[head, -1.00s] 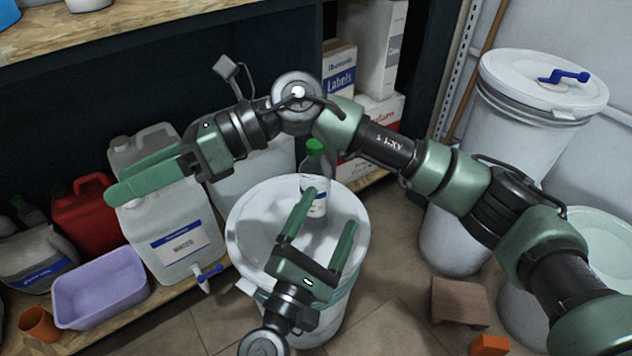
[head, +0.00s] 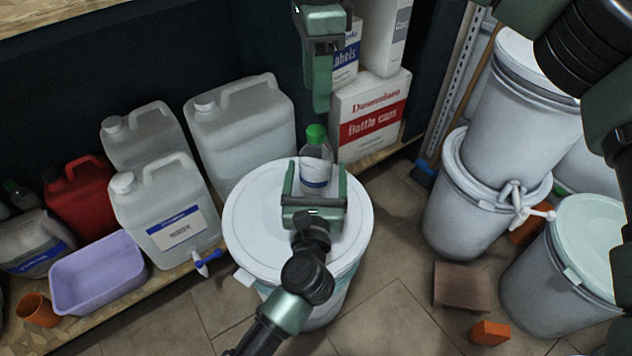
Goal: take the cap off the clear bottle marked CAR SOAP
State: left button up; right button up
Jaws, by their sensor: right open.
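The clear bottle (head: 316,154) has a green cap (head: 316,133) and a white and blue label too small to read. It stands upright on the pale lid of a drum (head: 256,215), with its cap on. My left gripper (head: 317,168) reaches in from below with one finger on either side of the bottle's body. I cannot tell whether the fingers touch it. The bottle's lowest part is hidden by my left gripper.
A purple tub (head: 98,272), a red jug (head: 80,197) and several white canisters (head: 165,205) stand on the low shelf at left. Cartons (head: 370,115) stand behind the bottle. White drums (head: 490,205) stand at right. A brown block (head: 462,287) lies on the floor.

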pick_arm(q)
jog(key=shift+w, duration=1.05)
